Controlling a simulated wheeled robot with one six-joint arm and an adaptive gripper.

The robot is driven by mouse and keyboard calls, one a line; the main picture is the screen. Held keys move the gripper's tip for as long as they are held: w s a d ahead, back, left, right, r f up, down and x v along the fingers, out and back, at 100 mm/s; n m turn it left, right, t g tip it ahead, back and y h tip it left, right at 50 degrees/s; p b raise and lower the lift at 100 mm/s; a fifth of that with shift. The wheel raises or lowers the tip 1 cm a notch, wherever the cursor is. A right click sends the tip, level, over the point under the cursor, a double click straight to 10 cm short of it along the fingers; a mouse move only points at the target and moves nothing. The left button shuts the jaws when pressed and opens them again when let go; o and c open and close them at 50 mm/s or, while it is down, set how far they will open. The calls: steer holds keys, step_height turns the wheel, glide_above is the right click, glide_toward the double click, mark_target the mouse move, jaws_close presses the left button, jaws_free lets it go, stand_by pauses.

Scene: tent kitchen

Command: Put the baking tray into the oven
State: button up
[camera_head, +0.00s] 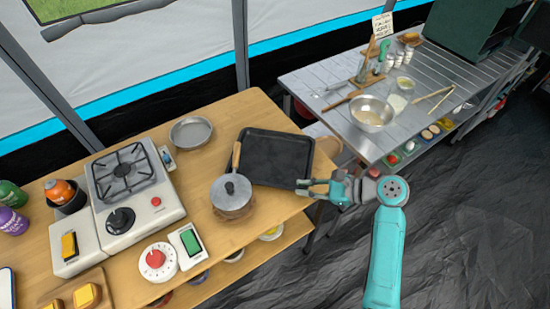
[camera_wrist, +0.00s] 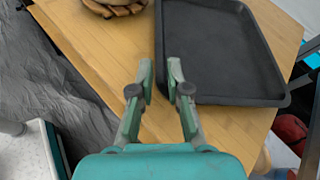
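The baking tray (camera_head: 275,157) is a black rectangular tray with a low rim. It lies flat on the wooden table (camera_head: 262,113) and fills the right of the wrist view (camera_wrist: 222,50). My gripper (camera_head: 302,187) is beside the tray's near right corner. In the wrist view my gripper (camera_wrist: 160,75) has its fingers a little apart, one on each side of the tray's left rim in the picture. Contact with the rim cannot be told. A dark green box (camera_head: 468,25) stands at the upper right; I cannot tell whether it is the oven.
A round pan (camera_head: 191,132) and a stove (camera_head: 128,172) are further left. A metal table (camera_head: 335,85) holds a mixing bowl (camera_head: 371,113). Dark floor (camera_head: 480,225) is clear at right.

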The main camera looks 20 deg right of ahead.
mark_target(282, 186)
steer(key=shift+x, duration=3.5)
steer(key=shift+w+r, duration=0.1)
jaws_close()
